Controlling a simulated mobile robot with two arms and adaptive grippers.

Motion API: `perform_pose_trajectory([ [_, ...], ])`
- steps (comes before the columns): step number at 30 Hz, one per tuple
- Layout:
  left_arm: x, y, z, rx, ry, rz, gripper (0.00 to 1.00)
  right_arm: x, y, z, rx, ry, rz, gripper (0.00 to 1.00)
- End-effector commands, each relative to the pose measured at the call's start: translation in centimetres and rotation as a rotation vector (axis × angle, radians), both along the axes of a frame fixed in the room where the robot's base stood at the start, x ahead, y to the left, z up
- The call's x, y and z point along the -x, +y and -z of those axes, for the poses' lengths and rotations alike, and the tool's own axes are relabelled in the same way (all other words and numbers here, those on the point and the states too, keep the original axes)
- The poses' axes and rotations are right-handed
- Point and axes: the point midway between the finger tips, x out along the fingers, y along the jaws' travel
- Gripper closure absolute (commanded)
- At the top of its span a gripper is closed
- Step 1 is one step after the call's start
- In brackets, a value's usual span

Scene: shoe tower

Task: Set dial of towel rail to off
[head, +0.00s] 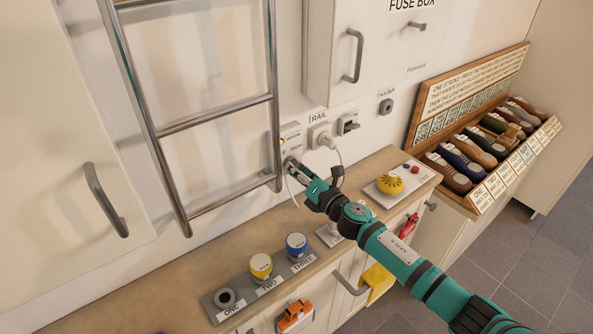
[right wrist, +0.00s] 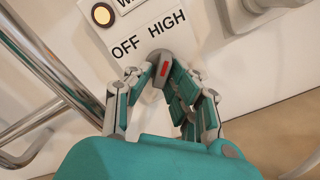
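The towel rail's dial (right wrist: 161,72) is a small grey knob with a red mark, below the words OFF and HIGH on a white panel. The red mark lines up more with HIGH than with OFF. My right gripper (right wrist: 162,76) has a finger on each side of the knob and appears closed on it. In the head view my right gripper (head: 291,166) reaches the white control box (head: 291,138) on the wall, beside the towel rail (head: 272,100); its fingers hide the dial there. My left gripper is out of view.
A round lamp (right wrist: 102,14) sits above the labels. A plug with a cable (head: 327,139) is right of the box. The wooden counter (head: 200,276) below carries blue (head: 296,243) and yellow (head: 261,265) knobs. A shoe rack (head: 480,150) stands at right.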

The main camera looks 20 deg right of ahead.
Motion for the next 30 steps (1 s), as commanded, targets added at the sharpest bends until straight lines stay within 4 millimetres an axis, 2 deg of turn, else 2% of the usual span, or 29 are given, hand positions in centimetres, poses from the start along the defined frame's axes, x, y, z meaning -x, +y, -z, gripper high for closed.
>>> perform_pose_trajectory([
  [1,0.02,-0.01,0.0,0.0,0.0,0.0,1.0,0.01,-0.02,0.0,0.0,0.0,0.0,0.89],
  [4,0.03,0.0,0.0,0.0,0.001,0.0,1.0,0.01,-0.03,0.01,0.0,0.0,0.0,1.0],
  [19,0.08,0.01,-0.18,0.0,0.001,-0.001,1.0,0.02,-0.03,-0.05,-0.06,0.023,0.001,1.0],
  [30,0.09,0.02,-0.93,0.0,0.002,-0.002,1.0,0.06,0.06,-0.22,-0.328,0.12,0.002,1.0],
])
